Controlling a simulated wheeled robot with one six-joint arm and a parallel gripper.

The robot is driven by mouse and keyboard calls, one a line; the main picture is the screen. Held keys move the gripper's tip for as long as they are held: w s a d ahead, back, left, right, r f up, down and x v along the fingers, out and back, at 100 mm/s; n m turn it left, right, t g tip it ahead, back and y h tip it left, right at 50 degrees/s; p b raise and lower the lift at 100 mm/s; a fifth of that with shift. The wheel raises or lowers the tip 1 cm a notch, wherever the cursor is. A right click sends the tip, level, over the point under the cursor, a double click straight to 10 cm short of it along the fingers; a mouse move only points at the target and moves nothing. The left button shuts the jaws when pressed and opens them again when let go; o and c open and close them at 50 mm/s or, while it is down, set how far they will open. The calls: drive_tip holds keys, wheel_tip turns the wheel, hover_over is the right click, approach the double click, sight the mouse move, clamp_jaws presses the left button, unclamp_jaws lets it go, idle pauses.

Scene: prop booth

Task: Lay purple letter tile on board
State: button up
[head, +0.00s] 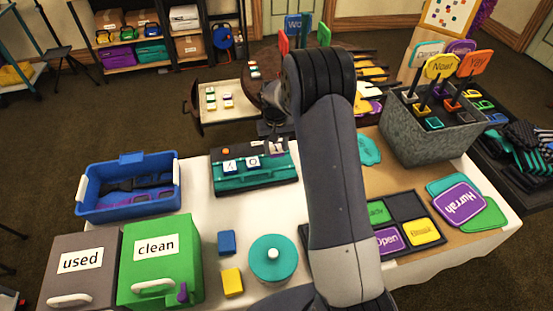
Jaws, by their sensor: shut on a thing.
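The board (255,181) is a dark and teal rack on the white-covered table, left of my arm. Light letter tiles (229,166) stand on it, with a small orange piece at its back left. My gripper (277,139) is partly hidden behind my arm, just above the board's back right corner. It is shut on a small tile with a purple look, the purple letter tile (278,148). The tile is small and dim here, and I cannot tell whether it touches the board.
A blue bin (130,207), the "used" box (80,271) and green "clean" box (161,262) stand at left. A teal round lid (273,259) and blue and yellow blocks are in front. A grey sign planter (430,140) stands at right. An open drawer (240,114) holds tiles behind.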

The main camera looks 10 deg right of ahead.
sight(276, 162)
drive_tip(key=shift+f+b, duration=1.1)
drive_tip(key=shift+f, duration=1.2)
drive_tip(key=shift+f, duration=0.15)
drive_tip(key=o, duration=1)
wheel_tip(276, 162, up, 12)
drive_tip(key=p, duration=0.7)
drive_tip(key=shift+r, duration=0.2)
